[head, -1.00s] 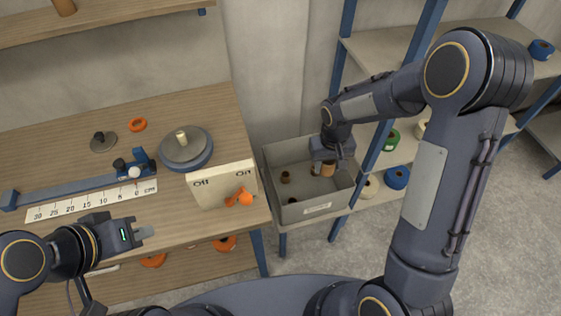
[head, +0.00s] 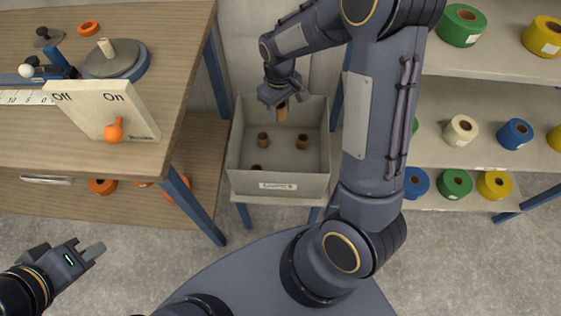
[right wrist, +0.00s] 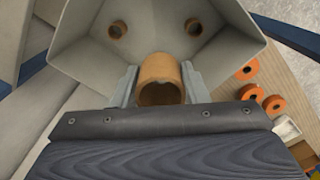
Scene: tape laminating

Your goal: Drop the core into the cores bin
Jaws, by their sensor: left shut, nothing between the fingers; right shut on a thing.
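A brown cardboard core (right wrist: 160,80) is between the fingers of my right gripper (right wrist: 160,88), which is shut on it. In the head view the core (head: 282,112) hangs below my right gripper (head: 283,100), over the back of the grey cores bin (head: 278,184). Several other cores lie on the bin's floor, including one near the middle (head: 263,139) and one at the right (head: 302,142). The right wrist view shows the bin (right wrist: 200,40) beyond the held core. My left gripper (head: 92,254) is shut and empty, low at the left, away from the bin.
A wooden workbench (head: 175,60) with an Off/On panel (head: 105,105) stands left of the bin. Shelves with coloured tape rolls (head: 455,183) stand to the right. My right arm passes close to the bin's right side.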

